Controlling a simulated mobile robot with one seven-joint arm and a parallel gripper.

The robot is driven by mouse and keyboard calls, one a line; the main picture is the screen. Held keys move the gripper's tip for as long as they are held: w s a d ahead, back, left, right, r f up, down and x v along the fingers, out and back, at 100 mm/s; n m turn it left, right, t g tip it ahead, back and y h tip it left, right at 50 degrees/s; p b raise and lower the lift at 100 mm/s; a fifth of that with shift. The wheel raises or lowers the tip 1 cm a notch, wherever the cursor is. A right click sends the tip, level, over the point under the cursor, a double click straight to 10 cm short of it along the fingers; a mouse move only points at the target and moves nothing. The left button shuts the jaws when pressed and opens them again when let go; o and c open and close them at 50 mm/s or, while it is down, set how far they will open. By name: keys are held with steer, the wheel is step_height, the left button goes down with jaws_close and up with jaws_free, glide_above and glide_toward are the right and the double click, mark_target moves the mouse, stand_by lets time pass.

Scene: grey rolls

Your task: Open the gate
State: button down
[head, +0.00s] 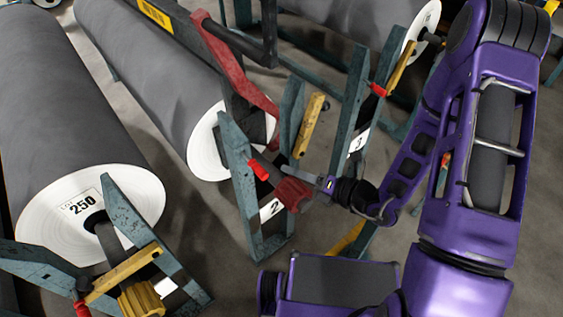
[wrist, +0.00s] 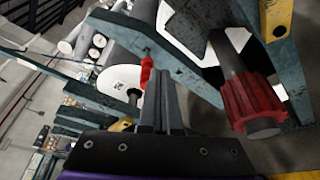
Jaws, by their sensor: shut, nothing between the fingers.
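Stand 2 (head: 240,190) is a blue-green V-shaped frame at the end of a grey roll. Its yellow gate bar (head: 308,125) is by the right post and points steeply upward; its yellow end also shows in the wrist view (wrist: 277,18). A small red handle (head: 258,170) is on the left post; it also shows in the wrist view (wrist: 147,72). My gripper (head: 322,183) is shut and empty, just right of the red ribbed knob (head: 293,193). In the wrist view my fingers (wrist: 168,85) point between the red handle and the knob (wrist: 252,100); contact is unclear.
Stand 1 (head: 135,225), lower left, has its yellow bar (head: 125,272) across its posts. Stand 3 (head: 350,110) has a yellow bar (head: 402,68) at upper right. Floor shows between stands.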

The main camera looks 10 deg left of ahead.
steer(key=b+x, duration=0.1)
steer(key=x, duration=0.8)
steer(key=shift+w+d+r, duration=1.2)
steer(key=shift+r, duration=0.1)
